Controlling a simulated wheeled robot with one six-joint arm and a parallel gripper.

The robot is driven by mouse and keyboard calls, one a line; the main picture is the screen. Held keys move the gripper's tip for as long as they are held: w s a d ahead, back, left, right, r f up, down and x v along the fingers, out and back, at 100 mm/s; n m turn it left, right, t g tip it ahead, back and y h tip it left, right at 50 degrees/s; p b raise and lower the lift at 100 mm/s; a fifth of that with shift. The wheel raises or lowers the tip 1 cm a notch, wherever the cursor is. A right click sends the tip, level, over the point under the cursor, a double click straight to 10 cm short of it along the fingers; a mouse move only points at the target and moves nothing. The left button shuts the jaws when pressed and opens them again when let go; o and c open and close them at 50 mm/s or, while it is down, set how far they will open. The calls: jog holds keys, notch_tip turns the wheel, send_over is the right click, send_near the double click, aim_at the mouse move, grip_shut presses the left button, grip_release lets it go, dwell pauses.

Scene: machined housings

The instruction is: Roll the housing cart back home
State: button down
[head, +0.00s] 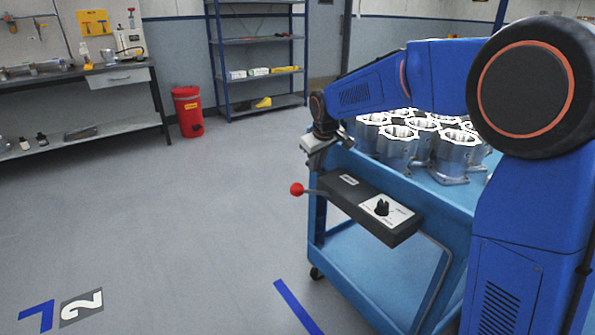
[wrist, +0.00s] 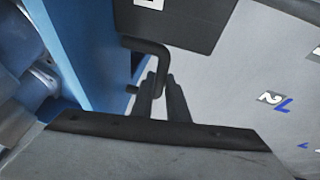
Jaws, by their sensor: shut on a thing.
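The blue housing cart (head: 330,240) stands at the right, with several silver machined housings (head: 398,145) on its top deck. A dark control box with a knob (head: 385,212) and a red-ball lever (head: 296,189) is on its near end. My gripper (head: 318,150) is at the cart's left corner, reaching over from the right. In the wrist view my gripper (wrist: 162,98) is shut on the cart's black bent handle (wrist: 150,45), which runs between the two dark fingers. The cart's blue side (wrist: 85,45) shows beside it. My arm hides part of the top deck.
Blue floor tape (head: 298,307) lies in front of the cart, and a floor mark "2" (head: 82,307) with a blue corner is at lower left. A red bin (head: 188,112), a shelf rack (head: 258,75) and a workbench (head: 80,80) line the back. The floor between is clear.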

aim_at(391, 115)
jog(key=w+d, duration=0.5)
jog(key=d, duration=0.3)
jog(key=w+d, duration=0.6)
jog(key=d, duration=0.2)
jog(key=w+d, duration=0.5)
jog(key=d, duration=0.3)
jog(key=shift+w+d, duration=0.3)
jog(key=c, duration=1.7)
grip_release()
jog(key=v, duration=1.7)
jog(key=shift+r, duration=0.3)
